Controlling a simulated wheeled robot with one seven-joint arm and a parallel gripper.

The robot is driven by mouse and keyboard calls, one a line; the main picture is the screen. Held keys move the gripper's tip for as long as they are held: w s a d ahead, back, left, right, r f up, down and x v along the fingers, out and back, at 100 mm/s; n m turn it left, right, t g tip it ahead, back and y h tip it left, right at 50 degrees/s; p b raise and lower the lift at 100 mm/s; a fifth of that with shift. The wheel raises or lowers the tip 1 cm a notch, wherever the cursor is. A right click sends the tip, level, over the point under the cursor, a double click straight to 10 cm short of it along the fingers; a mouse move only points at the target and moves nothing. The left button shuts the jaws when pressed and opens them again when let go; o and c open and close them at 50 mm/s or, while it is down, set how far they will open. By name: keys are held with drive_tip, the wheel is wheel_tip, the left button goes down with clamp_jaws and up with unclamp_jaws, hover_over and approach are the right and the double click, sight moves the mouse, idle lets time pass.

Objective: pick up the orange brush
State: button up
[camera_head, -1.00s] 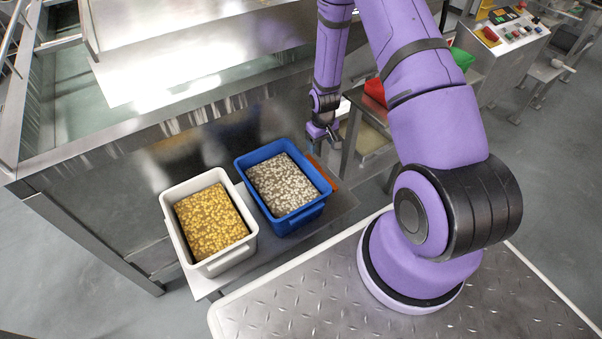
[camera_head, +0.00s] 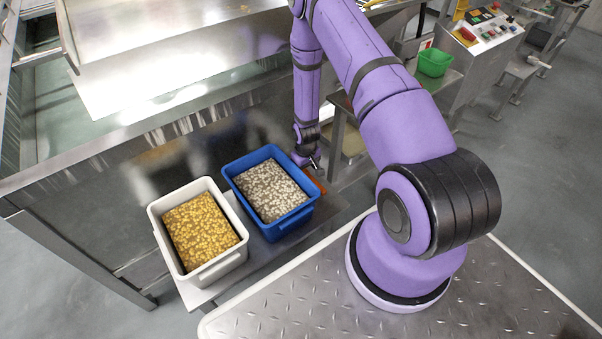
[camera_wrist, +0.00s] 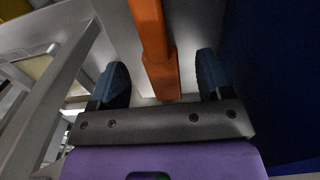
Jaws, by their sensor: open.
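The orange brush (camera_head: 319,184) lies on the steel shelf beside the right side of the blue bin, mostly hidden in the head view. In the wrist view the brush (camera_wrist: 156,50) runs up the picture, its wider part lying between my two blue-grey fingers. My gripper (camera_head: 310,163) is low at the back right corner of the blue bin. In the wrist view my gripper (camera_wrist: 160,80) is open, with a gap on both sides of the brush. I cannot tell the exact height of the fingertips above it.
The blue bin (camera_head: 281,230) holds pale grey pieces and stands close to my gripper. A white bin (camera_head: 208,272) with yellow pieces stands left of it. A steel frame (camera_wrist: 62,95) is at left in the wrist view. A green bin (camera_head: 435,62) is farther back.

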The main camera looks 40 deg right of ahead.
sight(306, 172)
drive_tip(key=shift+f, duration=1.4)
drive_tip(key=c, duration=1.1)
drive_tip(key=shift+r, duration=0.1)
wheel_tip(306, 172, up, 10)
drive_tip(key=shift+f, duration=0.1)
